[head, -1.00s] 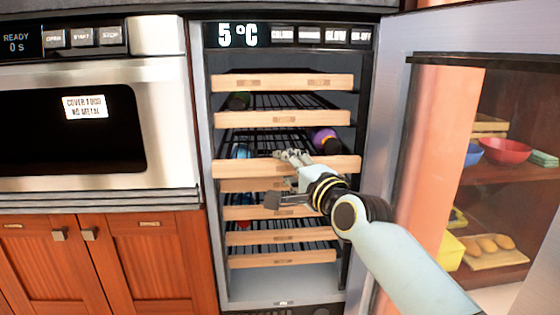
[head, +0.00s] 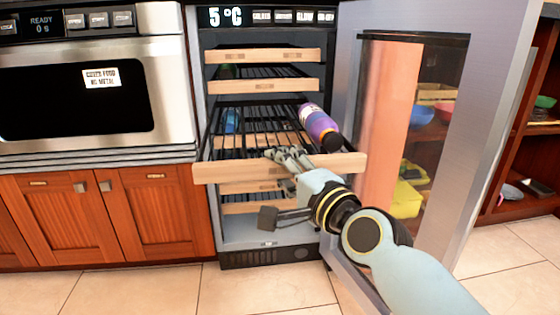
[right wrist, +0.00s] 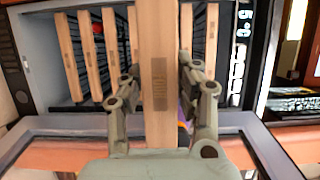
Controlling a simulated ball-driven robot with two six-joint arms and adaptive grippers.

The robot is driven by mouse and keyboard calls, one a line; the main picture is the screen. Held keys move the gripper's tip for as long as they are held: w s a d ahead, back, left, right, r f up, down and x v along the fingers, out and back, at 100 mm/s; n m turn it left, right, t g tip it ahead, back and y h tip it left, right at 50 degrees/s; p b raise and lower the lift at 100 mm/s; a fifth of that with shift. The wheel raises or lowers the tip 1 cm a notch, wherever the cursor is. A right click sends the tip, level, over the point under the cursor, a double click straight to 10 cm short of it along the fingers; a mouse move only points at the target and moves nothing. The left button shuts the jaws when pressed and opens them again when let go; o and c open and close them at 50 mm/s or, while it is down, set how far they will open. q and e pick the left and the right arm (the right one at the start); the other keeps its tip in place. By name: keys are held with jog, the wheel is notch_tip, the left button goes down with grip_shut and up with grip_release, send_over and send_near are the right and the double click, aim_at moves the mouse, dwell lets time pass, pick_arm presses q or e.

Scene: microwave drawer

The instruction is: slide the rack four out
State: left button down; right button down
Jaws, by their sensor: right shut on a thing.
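The wooden front of the pulled-out rack (head: 225,172) stands out well ahead of the other racks in the open wine cooler, with its dark wire shelf behind. A purple bottle (head: 316,122) lies on this rack at the right, and a blue item (head: 231,121) shows at the left. My right gripper (head: 289,158) is shut on the rack's front board, right of its middle. In the right wrist view the board (right wrist: 158,45) runs between the two fingers (right wrist: 158,95). My left gripper is not in view.
Two higher racks (head: 262,56) and some lower ones (head: 252,206) stay inside the cooler. The cooler's glass door (head: 445,150) is swung open at the right. An oven (head: 85,85) and wooden cabinets (head: 140,215) stand at the left. The tiled floor ahead (head: 225,290) is clear.

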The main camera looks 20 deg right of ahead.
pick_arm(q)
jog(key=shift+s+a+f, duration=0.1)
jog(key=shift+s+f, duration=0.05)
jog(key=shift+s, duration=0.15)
pick_arm(e)
jog(key=shift+s+a+f, duration=0.1)
jog(key=shift+s+a, duration=0.05)
jog(key=shift+s, duration=0.35)
jog(key=shift+s+a+f, duration=0.1)
jog(key=shift+s+a, duration=0.05)
jog(key=shift+s, duration=0.35)
jog(key=c, duration=0.9)
grip_release()
jog(key=shift+r, duration=0.15)
jog(key=shift+s+d, duration=0.25)
jog(key=shift+s, duration=1.6)
jog(key=shift+s+d, duration=0.2)
jog(key=shift+s, duration=1.6)
